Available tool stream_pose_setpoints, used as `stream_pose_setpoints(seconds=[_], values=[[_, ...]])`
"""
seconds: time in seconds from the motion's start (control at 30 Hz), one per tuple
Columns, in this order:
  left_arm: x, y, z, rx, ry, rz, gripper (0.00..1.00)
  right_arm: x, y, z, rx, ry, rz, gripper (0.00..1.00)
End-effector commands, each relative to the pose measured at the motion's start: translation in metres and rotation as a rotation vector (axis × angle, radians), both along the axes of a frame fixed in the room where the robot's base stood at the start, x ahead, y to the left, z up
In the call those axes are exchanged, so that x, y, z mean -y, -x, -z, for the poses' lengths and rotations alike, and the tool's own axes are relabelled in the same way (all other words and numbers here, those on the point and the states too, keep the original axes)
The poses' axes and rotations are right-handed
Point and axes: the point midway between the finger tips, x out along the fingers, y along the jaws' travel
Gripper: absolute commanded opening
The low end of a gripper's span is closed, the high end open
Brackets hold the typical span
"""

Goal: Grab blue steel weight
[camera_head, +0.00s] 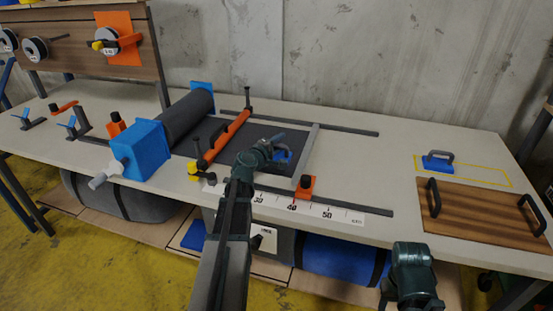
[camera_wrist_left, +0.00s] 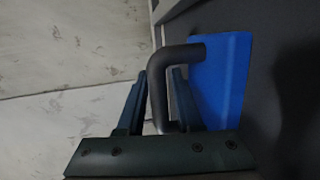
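A blue steel weight (camera_head: 283,155) with a grey handle lies on the dark mat in the middle of the table, partly hidden by my left gripper (camera_head: 268,147). In the left wrist view the blue weight (camera_wrist_left: 222,75) has its grey bent handle (camera_wrist_left: 158,90) between the two fingers of my left gripper (camera_wrist_left: 160,85). The fingers look apart, with small gaps beside the handle. A second blue weight (camera_head: 438,161) with a grey handle stands at the right of the table. My right arm shows at the bottom right; its fingers cannot be made out.
A wooden board (camera_head: 480,215) with two black handles lies at the right front. An orange bar (camera_head: 227,136) crosses the mat's left side. A blue block (camera_head: 142,151) and dark roll stand further left. A printed ruler (camera_head: 325,212) runs along the front. The table's back right is clear.

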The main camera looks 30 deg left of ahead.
Motion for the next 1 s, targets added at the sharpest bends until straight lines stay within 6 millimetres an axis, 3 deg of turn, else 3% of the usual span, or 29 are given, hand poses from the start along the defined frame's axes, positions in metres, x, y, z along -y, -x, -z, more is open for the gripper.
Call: stream_pose_setpoints(seconds=[0.13,0.3,1.0], values=[[0.0003,0.0010,-0.0004,0.000,0.000,0.000,0.31,0.0000,0.0000,-0.0004,0.000,0.000,0.000,0.50],[0.0003,0.0011,-0.0004,0.000,0.000,0.000,0.00,0.0000,0.0000,-0.0004,0.000,0.000,0.000,0.50],[0.0005,0.0014,-0.0003,0.000,0.000,0.000,0.00,0.0000,0.0000,-0.0003,0.000,0.000,0.000,0.50]])
